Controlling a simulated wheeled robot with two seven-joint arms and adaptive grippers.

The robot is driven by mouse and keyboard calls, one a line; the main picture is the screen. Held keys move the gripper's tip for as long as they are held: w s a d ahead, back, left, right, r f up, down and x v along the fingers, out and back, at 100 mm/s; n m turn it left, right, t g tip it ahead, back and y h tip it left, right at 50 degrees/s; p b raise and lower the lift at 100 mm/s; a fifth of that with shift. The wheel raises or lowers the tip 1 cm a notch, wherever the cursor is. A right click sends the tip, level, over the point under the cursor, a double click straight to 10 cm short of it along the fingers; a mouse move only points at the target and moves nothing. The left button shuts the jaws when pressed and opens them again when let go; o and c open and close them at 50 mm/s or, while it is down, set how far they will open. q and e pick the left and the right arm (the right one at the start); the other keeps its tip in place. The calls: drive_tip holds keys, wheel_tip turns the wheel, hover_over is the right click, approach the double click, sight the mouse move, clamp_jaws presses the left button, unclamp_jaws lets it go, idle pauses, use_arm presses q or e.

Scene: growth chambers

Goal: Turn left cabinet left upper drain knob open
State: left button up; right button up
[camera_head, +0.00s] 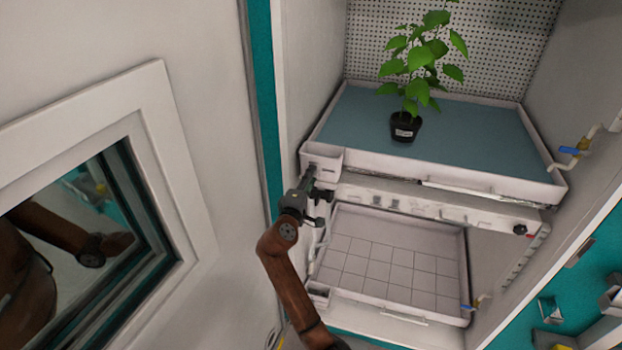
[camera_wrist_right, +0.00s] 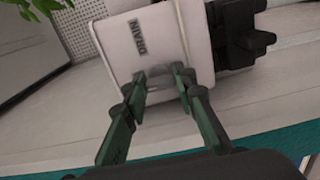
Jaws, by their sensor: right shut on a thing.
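The upper drain box (camera_head: 322,158) is a white box at the left front corner of the upper tray (camera_head: 455,175). In the right wrist view the same box (camera_wrist_right: 150,45) bears the label DRAIN. My right gripper (camera_head: 312,172) is at the front of this box. In the wrist view its green fingers (camera_wrist_right: 161,74) are closed around a small greyish piece (camera_wrist_right: 160,72) below the label, which looks like the drain knob; the fingertips hide much of it. How far the knob is turned cannot be told. My left gripper is not in view.
A potted plant (camera_head: 405,128) stands on the upper tray. A lower tray (camera_head: 395,308) is beneath. A blue-handled valve (camera_head: 570,151) is on the right wall. A framed window (camera_head: 85,215) is at the left. A black part (camera_wrist_right: 245,35) sits beside the drain box.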

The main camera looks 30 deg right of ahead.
drive_tip(key=o, duration=1.2)
drive_tip(key=shift+c, duration=0.2)
drive_tip(key=v, duration=1.2)
